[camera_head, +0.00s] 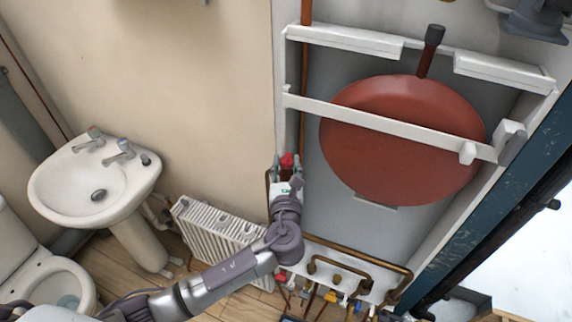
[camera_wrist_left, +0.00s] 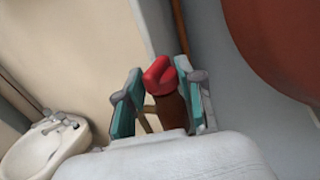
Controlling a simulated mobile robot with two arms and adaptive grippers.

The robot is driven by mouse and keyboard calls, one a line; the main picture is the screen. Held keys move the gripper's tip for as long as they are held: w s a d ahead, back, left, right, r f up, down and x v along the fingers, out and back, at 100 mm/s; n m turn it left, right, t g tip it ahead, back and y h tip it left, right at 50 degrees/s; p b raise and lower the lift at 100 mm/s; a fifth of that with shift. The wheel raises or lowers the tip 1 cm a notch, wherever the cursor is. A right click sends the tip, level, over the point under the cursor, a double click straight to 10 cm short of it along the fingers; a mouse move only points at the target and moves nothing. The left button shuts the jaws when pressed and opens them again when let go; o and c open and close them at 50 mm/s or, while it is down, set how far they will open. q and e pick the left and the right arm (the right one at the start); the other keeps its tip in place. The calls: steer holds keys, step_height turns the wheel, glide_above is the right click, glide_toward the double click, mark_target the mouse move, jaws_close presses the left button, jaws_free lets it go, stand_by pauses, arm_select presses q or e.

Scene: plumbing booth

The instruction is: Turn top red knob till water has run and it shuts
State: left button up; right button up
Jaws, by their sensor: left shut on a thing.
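The top red knob (camera_head: 287,160) is at the left edge of the open cabinet, on the upright copper pipe. It also shows in the left wrist view (camera_wrist_left: 158,74), on a brown-red body between the fingers. My left gripper (camera_head: 286,172) reaches up to it from below, with one finger on each side, shut on the knob. In the left wrist view the teal-padded fingers of the left gripper (camera_wrist_left: 160,100) flank the knob and its body. The exact contact is partly hidden. No running water shows. My right gripper is not in view.
A round red tank (camera_head: 400,165) sits behind a white bar (camera_head: 375,122) in the cabinet. Below are copper pipes (camera_head: 345,262) with small valves. A white radiator (camera_head: 215,232), a sink (camera_head: 75,185) and a toilet (camera_head: 50,275) stand to the left.

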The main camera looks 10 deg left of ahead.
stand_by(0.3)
arm_select(q)
steer(key=o, duration=0.8)
steer(key=shift+o, duration=0.2)
steer(key=v, duration=1.2)
